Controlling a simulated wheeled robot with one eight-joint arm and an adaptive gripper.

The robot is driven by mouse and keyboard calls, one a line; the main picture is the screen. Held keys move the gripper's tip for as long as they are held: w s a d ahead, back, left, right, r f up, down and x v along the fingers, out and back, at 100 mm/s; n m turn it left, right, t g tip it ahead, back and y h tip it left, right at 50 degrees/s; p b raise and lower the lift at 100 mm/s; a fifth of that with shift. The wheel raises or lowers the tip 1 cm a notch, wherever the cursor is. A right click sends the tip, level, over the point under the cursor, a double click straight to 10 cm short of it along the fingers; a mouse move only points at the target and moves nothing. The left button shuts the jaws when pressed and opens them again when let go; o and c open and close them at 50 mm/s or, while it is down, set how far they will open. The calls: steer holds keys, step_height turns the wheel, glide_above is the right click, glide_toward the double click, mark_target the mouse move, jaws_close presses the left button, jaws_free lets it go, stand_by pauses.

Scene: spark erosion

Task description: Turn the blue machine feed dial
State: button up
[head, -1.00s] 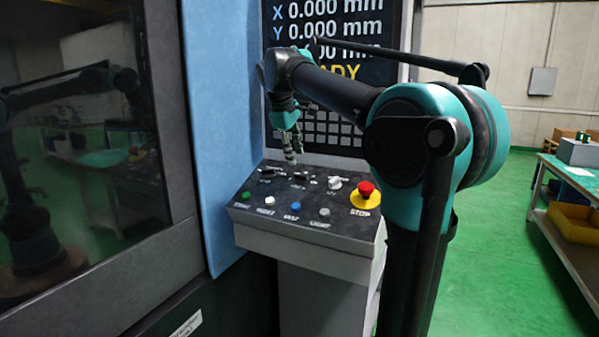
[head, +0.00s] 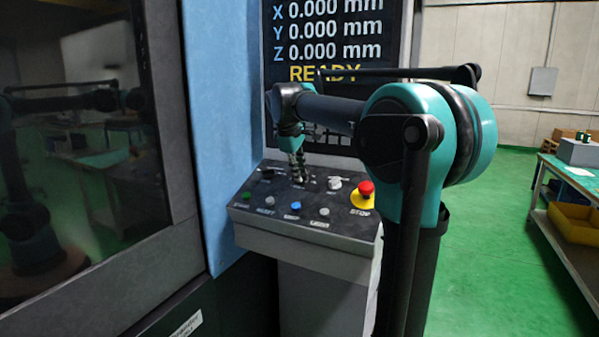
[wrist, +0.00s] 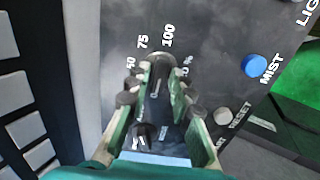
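A black dial (wrist: 158,72) with a white pointer line shows in the wrist view, beside the printed marks 50, 75, 100 and %. My gripper (wrist: 161,84) has its fingers apart, one on each side of this dial; I cannot tell whether they touch it. In the head view my gripper (head: 298,177) points down onto the top of the control panel (head: 310,236) and hides the dial. The panel stands in front of the blue machine (head: 219,120).
A second black knob (wrist: 144,132) sits close to the fingers. A silver knob (head: 335,184), a red STOP button (head: 366,188) and a blue button (head: 293,206) are on the panel. The screen (head: 335,40) rises behind it.

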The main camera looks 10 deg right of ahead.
jaws_close()
steer(key=shift+m, duration=0.3)
steer(key=m, duration=1.2)
steer(key=shift+m, duration=2.5)
